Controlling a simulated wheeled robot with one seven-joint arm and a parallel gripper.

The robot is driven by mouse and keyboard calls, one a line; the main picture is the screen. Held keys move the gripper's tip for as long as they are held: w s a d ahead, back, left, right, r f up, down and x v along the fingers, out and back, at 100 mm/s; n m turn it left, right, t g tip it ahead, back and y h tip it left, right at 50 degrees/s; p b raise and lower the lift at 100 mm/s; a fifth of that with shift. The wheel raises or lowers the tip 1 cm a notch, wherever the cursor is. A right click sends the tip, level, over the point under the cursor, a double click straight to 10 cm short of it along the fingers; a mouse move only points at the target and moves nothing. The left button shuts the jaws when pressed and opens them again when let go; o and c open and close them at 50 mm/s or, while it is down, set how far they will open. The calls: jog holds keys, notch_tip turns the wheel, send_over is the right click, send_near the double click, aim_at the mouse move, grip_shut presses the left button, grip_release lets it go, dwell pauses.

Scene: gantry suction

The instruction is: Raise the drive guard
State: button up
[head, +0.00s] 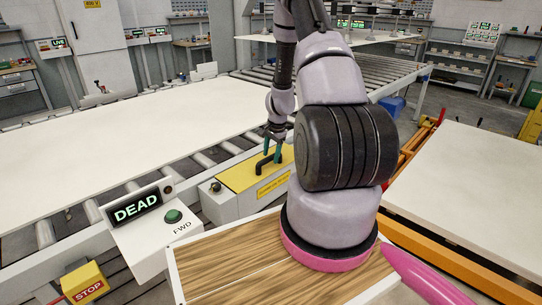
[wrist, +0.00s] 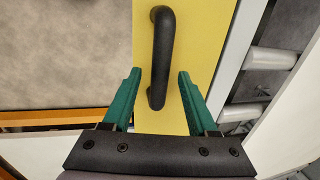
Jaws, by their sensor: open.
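The drive guard is a yellow cover (head: 240,176) on a grey housing beside the roller conveyor, and it lies flat and closed. A black bar handle (head: 268,160) stands on it. In the wrist view the yellow cover (wrist: 205,45) runs up the picture with the black handle (wrist: 161,55) along its middle. My gripper (head: 272,150) is above the handle in the head view. In the wrist view its green fingers (wrist: 157,82) are open, one on each side of the handle's near end, with gaps on both sides. Contact is not visible.
A display reading DEAD (head: 134,207) and a green FWD button (head: 173,215) stand left of the guard. A yellow STOP box (head: 85,284) is below. A large white panel (head: 120,145) lies on the rollers, close beside the guard. Another white panel (head: 480,190) is at right.

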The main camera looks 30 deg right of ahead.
jog(key=shift+f, duration=0.3)
grip_shut()
dwell(1.3)
